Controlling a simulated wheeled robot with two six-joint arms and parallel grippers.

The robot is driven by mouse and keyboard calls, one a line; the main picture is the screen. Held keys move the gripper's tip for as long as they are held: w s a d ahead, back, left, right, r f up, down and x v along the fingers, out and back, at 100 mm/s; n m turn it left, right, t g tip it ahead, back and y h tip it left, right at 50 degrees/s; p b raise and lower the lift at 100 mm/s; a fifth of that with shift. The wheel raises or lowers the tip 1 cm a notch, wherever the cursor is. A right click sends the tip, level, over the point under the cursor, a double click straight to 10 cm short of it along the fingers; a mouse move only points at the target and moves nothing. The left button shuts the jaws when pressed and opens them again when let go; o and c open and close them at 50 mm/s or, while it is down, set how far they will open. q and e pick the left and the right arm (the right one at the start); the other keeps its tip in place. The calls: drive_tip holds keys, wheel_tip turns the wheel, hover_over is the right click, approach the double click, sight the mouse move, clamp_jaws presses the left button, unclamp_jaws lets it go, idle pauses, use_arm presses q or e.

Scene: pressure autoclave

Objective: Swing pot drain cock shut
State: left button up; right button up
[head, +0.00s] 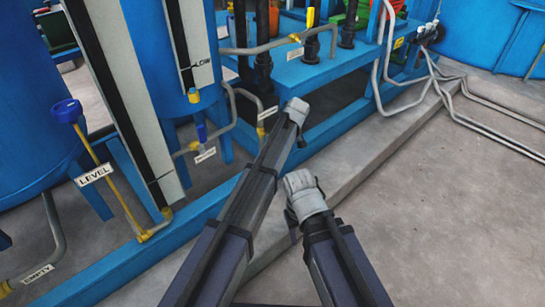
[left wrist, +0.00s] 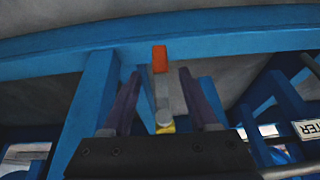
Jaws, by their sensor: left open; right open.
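In the left wrist view a small cock has a lever with a red-orange tip (left wrist: 160,60), a grey shank and a yellow body (left wrist: 166,127). My left gripper (left wrist: 160,90) is open, with one dark finger on each side of the lever. I cannot tell whether either finger touches it. In the head view I cannot make out this cock; my left arm reaches toward the blue frame there and its fingers are mostly hidden. My right gripper (head: 292,216) hangs over the floor by the concrete edge, away from the piping, with its fingers largely hidden behind the wrist.
A blue frame (head: 355,82) with pipes and valves spans the back. Blue vessels (head: 30,110) stand at the left, with a LEVEL tag (head: 94,175) and an EMPTY tag (head: 37,274). Grey pipes (head: 425,85) run at the right. The concrete floor (head: 450,210) at the right is clear.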

use_arm(q)
drive_tip(key=b+x, duration=0.4)
drive_tip(key=x, duration=0.1)
drive_tip(key=shift+w+a+f, duration=0.1)
drive_tip(key=shift+f, duration=0.25)
clamp_jaws()
idle(1.2)
